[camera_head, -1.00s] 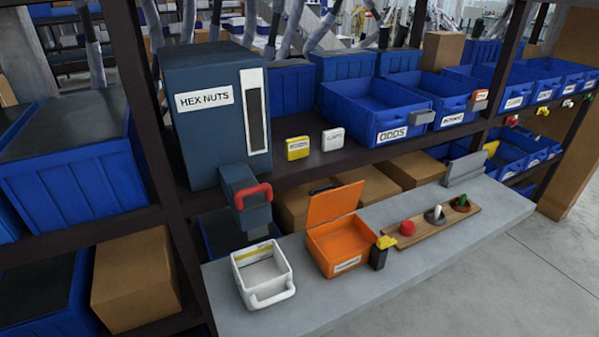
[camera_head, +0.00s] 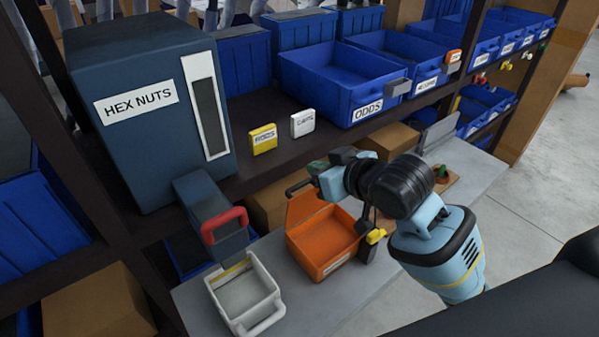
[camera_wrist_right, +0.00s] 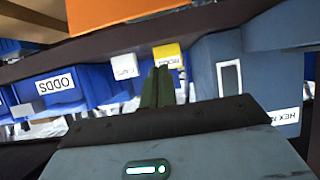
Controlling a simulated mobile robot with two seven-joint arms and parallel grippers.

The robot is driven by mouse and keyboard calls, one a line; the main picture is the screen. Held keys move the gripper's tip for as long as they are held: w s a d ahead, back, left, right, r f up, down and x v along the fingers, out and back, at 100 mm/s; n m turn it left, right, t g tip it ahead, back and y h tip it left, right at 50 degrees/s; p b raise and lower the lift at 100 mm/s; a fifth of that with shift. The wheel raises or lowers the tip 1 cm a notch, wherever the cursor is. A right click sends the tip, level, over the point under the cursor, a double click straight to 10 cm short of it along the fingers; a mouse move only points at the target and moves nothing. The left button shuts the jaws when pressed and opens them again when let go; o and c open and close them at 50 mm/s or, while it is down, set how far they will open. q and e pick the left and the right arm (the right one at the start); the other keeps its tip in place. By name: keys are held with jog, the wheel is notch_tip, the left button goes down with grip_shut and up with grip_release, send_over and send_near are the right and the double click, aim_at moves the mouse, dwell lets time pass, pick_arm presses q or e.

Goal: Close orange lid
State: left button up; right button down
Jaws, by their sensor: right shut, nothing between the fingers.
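The orange box (camera_head: 322,246) stands on the grey counter with its orange lid (camera_head: 306,212) raised and leaning back at the rear edge. A dark handle (camera_head: 298,186) shows at the lid's top. My right gripper (camera_head: 316,167) is shut and empty, just behind and above the lid's upper edge; I cannot tell whether it touches the lid. In the right wrist view its greenish fingers (camera_wrist_right: 157,87) are together, and an orange surface (camera_wrist_right: 120,12), likely the lid, fills part of the top edge. My left gripper is not in view.
A white handled bin (camera_head: 243,291) stands left of the box, below the HEX NUTS dispenser (camera_head: 150,110). A yellow-topped black piece (camera_head: 374,237) is at the box's right. Yellow (camera_head: 263,139) and white (camera_head: 303,123) labelled blocks and blue bins (camera_head: 335,85) sit on the shelf above.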

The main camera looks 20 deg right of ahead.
send_over(310, 195)
jog(key=w+a, duration=0.3)
jog(key=w, duration=0.2)
jog(key=f, duration=0.4)
jog(key=shift+s+d+f, duration=0.1)
jog(key=shift+d+f, duration=0.15)
jog(key=shift+s+d+f, duration=0.3)
jog(key=shift+s+f, duration=0.45)
jog(key=shift+f, duration=0.1)
jog(key=shift+s+d+f, duration=0.2)
jog(key=shift+s+f, duration=0.3)
